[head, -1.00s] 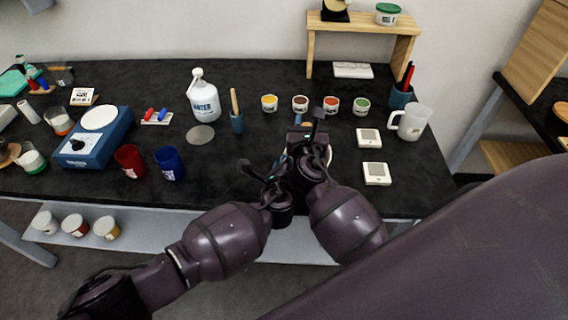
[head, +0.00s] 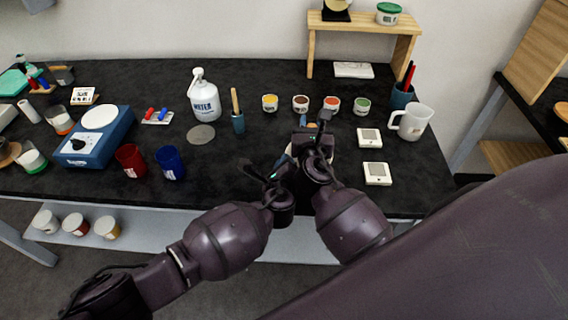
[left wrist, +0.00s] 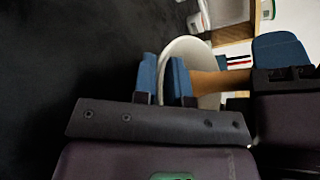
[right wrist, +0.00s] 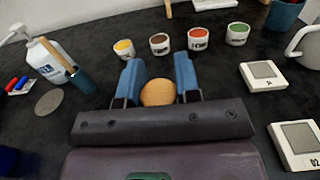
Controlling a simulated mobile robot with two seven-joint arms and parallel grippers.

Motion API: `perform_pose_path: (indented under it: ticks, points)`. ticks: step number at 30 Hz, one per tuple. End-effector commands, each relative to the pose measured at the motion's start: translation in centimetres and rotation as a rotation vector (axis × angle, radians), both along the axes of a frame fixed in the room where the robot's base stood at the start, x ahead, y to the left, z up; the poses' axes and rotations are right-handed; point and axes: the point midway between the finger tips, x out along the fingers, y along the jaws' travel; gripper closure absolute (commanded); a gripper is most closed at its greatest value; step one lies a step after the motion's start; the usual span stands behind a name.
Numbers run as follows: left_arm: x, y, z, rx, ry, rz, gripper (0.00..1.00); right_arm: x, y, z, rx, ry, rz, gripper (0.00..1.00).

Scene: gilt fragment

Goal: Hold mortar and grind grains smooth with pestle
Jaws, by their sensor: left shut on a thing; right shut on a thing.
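The white mortar (left wrist: 184,50) shows in the left wrist view. My left gripper (left wrist: 163,80) is shut on its rim, one blue finger on each side of the wall. The wooden pestle (right wrist: 158,93) shows its round end in the right wrist view, between the blue fingers of my right gripper (right wrist: 158,78), which is shut on it. In the left wrist view the pestle's tan shaft reaches into the mortar. In the head view my arms hide most of the mortar and pestle. The grains inside the mortar are hidden.
Several small colour pots (head: 301,103) stand behind my grippers. A white mug (head: 411,122) and two white square devices (head: 377,173) are to the right. A water bottle (head: 205,97), a red cup (head: 130,160) and a blue cup (head: 169,162) stand left. The table between is clear.

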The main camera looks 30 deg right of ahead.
Motion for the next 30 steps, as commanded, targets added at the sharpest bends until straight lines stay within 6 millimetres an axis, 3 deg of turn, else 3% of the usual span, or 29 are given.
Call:
perform_pose_path:
  ticks: [5,22,30]
  points:
    - [0.1,0.3,-0.2,0.003,0.001,0.006,1.0,-0.1,-0.4,-0.3,-0.003,0.007,-0.006,1.0]
    - [0.2,0.4,-0.3,0.006,0.001,0.007,1.0,1.5,0.8,-0.1,-0.002,0.006,-0.003,1.0]
    - [0.1,0.3,-0.3,0.005,0.002,0.005,1.0,1.1,1.0,-0.1,-0.001,0.005,-0.003,1.0]
